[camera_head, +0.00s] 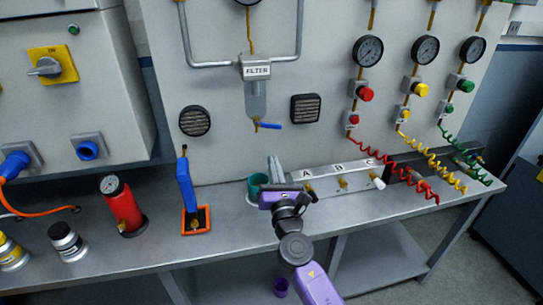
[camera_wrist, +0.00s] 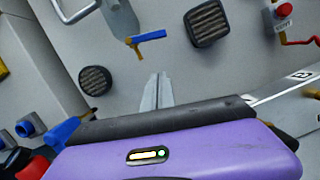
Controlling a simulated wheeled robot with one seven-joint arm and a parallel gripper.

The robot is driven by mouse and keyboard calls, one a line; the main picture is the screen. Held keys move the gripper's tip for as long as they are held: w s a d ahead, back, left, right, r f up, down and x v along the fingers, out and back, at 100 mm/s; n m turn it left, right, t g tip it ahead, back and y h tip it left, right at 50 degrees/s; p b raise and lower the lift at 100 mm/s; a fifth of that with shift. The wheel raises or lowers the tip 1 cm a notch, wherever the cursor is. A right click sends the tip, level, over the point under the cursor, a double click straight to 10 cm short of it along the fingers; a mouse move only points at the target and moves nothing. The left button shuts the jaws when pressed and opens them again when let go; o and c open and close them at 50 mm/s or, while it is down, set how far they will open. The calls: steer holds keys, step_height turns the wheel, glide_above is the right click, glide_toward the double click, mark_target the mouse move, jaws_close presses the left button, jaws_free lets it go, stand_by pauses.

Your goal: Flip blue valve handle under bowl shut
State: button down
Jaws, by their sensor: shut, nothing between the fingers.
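The blue valve handle (camera_head: 269,126) sits under the filter bowl (camera_head: 256,99) on the wall panel and points to the right, roughly level. It also shows in the wrist view (camera_wrist: 150,37) above my fingers, joined to a brass stem at its left end. The clear bowl is partly cut off at the top of the wrist view (camera_wrist: 118,18). My gripper (camera_head: 274,165) is below the handle, in front of the panel, apart from it. In the wrist view its fingers (camera_wrist: 158,80) are shut together and empty, pointing up toward the handle.
A teal cup (camera_head: 257,184) stands on the bench just left of my gripper. Round (camera_head: 195,121) and square (camera_head: 305,108) vents flank the handle. A blue-handled lever (camera_head: 185,185) stands in an orange frame at left. Fittings marked A, B, C are to the right.

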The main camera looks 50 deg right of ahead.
steer(key=v, duration=0.5)
steer(key=shift+w+b, duration=0.1)
steer(key=shift+b, duration=0.3)
